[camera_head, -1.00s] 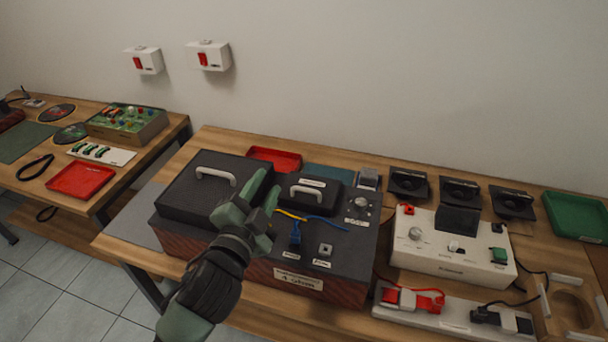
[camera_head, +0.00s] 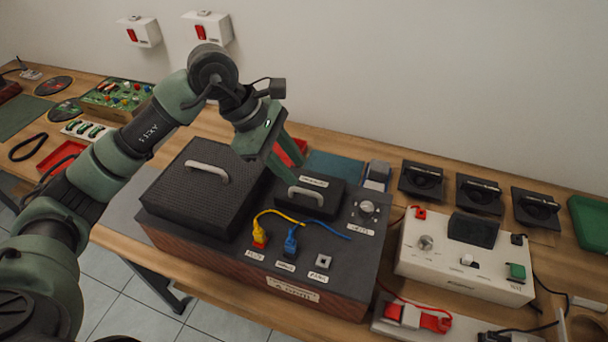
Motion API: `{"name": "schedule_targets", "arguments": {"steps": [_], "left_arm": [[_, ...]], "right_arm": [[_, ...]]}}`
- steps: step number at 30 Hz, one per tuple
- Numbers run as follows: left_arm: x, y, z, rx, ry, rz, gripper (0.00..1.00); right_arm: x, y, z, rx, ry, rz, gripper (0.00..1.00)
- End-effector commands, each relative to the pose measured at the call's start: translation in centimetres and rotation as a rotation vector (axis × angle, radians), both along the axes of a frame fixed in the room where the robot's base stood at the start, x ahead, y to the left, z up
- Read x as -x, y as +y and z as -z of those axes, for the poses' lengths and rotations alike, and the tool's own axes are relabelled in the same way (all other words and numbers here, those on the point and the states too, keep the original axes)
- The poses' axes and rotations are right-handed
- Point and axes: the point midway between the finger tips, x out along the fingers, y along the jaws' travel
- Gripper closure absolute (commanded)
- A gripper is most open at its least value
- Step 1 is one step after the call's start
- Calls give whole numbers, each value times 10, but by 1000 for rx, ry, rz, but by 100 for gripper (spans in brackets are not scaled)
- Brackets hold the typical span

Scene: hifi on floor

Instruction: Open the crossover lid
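The small black lid (camera_head: 322,203) with a pale handle (camera_head: 305,195) and a label behind the handle sits flat and shut on the dark-topped box (camera_head: 225,252). I take it for the crossover lid; its label is too small to read. My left gripper (camera_head: 294,182) reaches over from the left, fingers pointing down, tips at the left end of this handle. Whether the fingers touch or hold it, and how far apart they are, I cannot tell. My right gripper is not in view.
A larger black lid (camera_head: 188,205) with its own handle (camera_head: 208,172) lies left of the small one. Yellow (camera_head: 259,238) and blue (camera_head: 291,242) plugs with cables stand in front. A metal knob (camera_head: 367,206) is to the right, and a white device (camera_head: 455,262) stands further right.

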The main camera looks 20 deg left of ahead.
Motion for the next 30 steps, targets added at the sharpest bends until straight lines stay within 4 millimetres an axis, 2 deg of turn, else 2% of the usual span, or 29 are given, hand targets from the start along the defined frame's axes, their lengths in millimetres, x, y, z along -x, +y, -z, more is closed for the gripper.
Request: {"name": "schedule_targets", "arguments": {"steps": [1, 4, 18, 29, 30], "left_arm": [[-2, 9, 0, -36, -1, -4, 68], [-3, 14, 6, -67, 3, -3, 68], [-13, -12, 65, -63, 4, -4, 68], [-14, -15, 72, -63, 1, -3, 68], [-14, -15, 72, -63, 1, -3, 79]], "right_arm": [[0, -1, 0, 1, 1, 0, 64], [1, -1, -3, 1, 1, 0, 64], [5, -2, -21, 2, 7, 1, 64], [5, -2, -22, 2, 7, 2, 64], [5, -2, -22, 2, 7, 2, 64]]}}
